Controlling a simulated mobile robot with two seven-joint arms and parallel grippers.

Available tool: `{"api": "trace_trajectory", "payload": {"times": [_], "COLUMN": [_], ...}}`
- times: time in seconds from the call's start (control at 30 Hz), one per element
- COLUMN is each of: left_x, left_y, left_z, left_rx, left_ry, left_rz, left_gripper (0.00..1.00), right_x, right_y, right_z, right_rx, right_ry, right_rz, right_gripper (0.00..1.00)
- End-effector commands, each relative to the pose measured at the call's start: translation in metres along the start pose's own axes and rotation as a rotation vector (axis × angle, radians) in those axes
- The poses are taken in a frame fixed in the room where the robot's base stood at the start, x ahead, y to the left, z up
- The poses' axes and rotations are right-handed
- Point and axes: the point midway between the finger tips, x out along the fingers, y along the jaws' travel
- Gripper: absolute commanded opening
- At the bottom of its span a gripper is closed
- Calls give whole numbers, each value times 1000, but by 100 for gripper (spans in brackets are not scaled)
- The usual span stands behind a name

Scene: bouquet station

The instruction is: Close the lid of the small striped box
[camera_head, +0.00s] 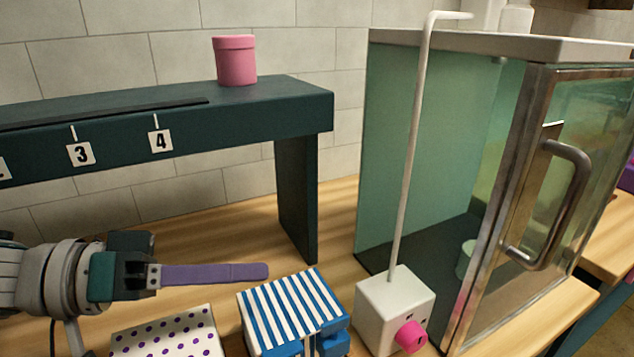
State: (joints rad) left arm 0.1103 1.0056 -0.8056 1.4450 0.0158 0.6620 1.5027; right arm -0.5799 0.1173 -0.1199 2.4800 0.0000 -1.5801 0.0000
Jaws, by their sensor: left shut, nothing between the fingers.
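The small box with blue and white stripes (291,308) stands on the wooden counter at the bottom middle, partly cut off by the lower edge. Its striped top face is uppermost, with blue parts at its front right. I cannot tell for certain whether the lid sits fully down. My left gripper (264,271) comes in from the left with its long purple fingers shut and empty. Its fingertips are by the box's back left corner in the picture; I cannot tell whether they touch it. My right gripper is not in view.
A white box with purple dots (168,336) stands left of the striped box. A white block with a pink knob and tall bent pipe (393,310) stands close on the right, before a glass cabinet (545,200). A dark shelf (225,115) carries a pink canister (235,62).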

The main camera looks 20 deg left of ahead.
Motion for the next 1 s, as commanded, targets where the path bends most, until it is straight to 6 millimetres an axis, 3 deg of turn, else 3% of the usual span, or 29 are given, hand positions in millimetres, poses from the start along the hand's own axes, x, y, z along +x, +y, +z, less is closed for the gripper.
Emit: {"api": "trace_trajectory", "payload": {"times": [0.17, 0.43, 1.0], "left_x": [3, 5, 6], "left_y": [3, 3, 3], "left_z": [11, 21, 24], "left_rx": [109, 110, 109], "left_ry": [0, 0, 1], "left_rz": [-28, -28, -26], "left_gripper": [0, 0, 0], "right_x": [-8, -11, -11], "right_y": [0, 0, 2], "right_z": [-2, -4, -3], "right_rx": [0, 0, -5], "right_ry": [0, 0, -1], "right_rz": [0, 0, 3], "right_gripper": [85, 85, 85]}}
